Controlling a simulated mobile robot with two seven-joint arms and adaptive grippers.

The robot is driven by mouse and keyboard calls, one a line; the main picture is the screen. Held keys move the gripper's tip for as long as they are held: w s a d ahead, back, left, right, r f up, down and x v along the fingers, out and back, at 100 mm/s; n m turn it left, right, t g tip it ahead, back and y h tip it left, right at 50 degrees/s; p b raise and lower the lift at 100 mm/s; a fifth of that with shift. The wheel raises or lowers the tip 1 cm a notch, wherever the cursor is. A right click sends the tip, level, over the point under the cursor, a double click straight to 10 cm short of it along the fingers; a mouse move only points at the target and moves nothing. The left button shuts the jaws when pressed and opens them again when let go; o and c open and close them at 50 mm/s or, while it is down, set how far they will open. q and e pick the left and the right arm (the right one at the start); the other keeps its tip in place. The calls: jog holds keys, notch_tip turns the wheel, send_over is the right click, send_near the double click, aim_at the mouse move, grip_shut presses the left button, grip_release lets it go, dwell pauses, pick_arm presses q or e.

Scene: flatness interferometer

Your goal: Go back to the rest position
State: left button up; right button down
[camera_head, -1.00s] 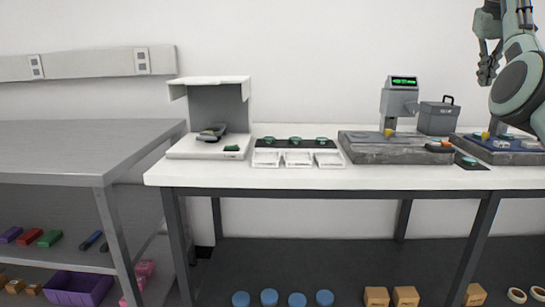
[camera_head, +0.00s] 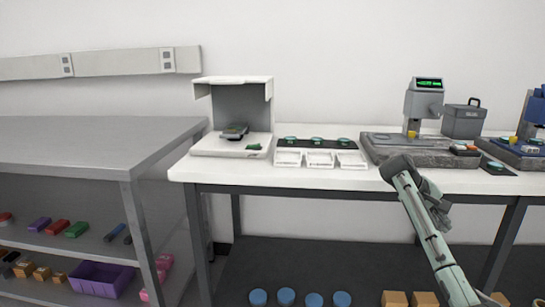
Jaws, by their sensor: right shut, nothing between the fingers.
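My right gripper (camera_head: 441,218) hangs in front of the front edge of the white bench (camera_head: 300,178), to the right of the picture's middle. My right arm rises from the bottom right, bends at bench height and points down to the gripper. The gripper is dark, shut and holds nothing. It is apart from the items on the bench as far as I can see. My left gripper is not in view.
A grey stone plate (camera_head: 378,153) with a gauge stand (camera_head: 424,103) is behind my arm. A dark grey case (camera_head: 463,121), white trays (camera_head: 320,159) and a white booth (camera_head: 232,112) stand on the bench. A grey table (camera_head: 90,150) is at left.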

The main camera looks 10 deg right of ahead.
jog(key=s+a+f+n, duration=0.2)
jog(key=s+a+f, duration=0.2)
jog(key=f, duration=0.5)
jog(key=w+a+r+t+y, duration=0.1)
jog(key=w+a+t+y, duration=0.2)
jog(key=w+a+t, duration=0.45)
jog(key=w+a+t+y, duration=0.2)
jog(key=w+a+t, duration=0.2)
jog(key=w, duration=0.7)
jog(key=s+a+f+n+g+y, duration=0.1)
jog(key=s+a+f+g, duration=0.15)
jog(key=s+f, duration=0.95)
jog(key=s+a+f+g+y, duration=0.15)
jog(key=s+a+f, duration=0.25)
jog(key=s+f, duration=0.85)
jog(key=s+a+f+g, duration=0.2)
jog(key=s+f, duration=0.5)
jog(key=s, duration=0.5)
jog(key=s+a+f+g, duration=0.2)
jog(key=s+f, duration=0.5)
jog(key=s, duration=0.5)
jog(key=shift+a+f+g, duration=0.2)
jog(key=shift+a+g, duration=0.15)
jog(key=shift+a, duration=0.35)
jog(key=shift+s, duration=0.1)
